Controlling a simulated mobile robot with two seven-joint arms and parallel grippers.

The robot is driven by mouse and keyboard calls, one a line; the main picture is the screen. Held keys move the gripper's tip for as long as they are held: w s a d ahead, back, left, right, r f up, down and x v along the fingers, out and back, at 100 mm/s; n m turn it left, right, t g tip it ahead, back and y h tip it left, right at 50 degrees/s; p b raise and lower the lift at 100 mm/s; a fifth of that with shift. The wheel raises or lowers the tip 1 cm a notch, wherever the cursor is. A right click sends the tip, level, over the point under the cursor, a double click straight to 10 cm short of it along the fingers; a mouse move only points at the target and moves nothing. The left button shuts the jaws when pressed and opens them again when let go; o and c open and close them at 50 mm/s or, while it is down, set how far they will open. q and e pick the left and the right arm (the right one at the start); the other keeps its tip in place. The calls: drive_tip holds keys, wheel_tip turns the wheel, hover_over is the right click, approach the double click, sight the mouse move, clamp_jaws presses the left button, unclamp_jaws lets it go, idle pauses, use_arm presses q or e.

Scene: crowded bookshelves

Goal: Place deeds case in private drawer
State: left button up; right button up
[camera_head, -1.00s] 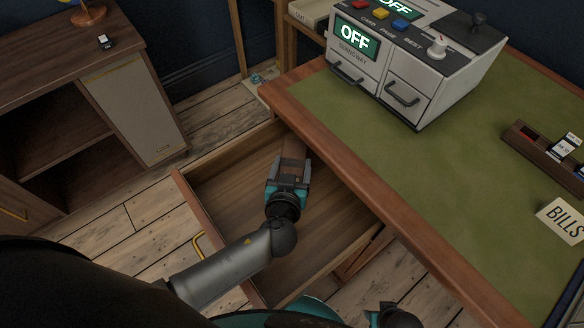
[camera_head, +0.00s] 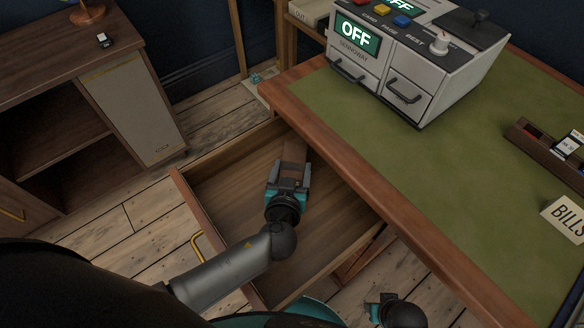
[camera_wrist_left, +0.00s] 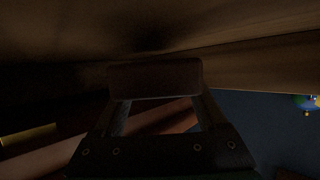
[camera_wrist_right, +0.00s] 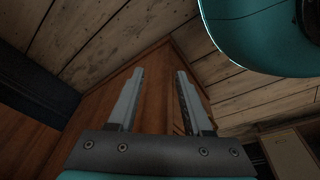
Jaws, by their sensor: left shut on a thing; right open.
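The drawer (camera_head: 240,194) is pulled out from under the desk, with a wooden inside and a brass handle. My left gripper (camera_head: 290,168) is over the open drawer near the desk edge, shut on a brown case (camera_head: 294,150). The case also shows in the left wrist view (camera_wrist_left: 155,78) as a dark brown block between the fingers. I cannot tell whether it touches the drawer floor. My right gripper shows at the bottom of the head view and is open and empty in the right wrist view (camera_wrist_right: 155,85).
The green-topped desk (camera_head: 350,110) bears a grey machine (camera_head: 400,65) reading OFF, a card rack (camera_head: 545,150) and a BILLS card (camera_head: 566,218). A wooden cabinet (camera_head: 60,60) stands at the left. Wooden floor lies between cabinet and drawer.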

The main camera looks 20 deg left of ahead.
use_arm(q)
drive_tip(key=shift+f, duration=0.1)
drive_tip(key=shift+f+b, duration=0.1)
drive_tip(key=shift+b, duration=0.2)
use_arm(e)
drive_tip(key=shift+a+r, duration=0.45)
drive_tip(key=shift+r, duration=0.1)
use_arm(q)
drive_tip(key=o, duration=1.4)
drive_tip(key=shift+f, duration=0.1)
drive_tip(key=shift+o, duration=0.2)
use_arm(e)
drive_tip(key=shift+w+r, duration=0.2)
drive_tip(key=shift+r, duration=0.1)
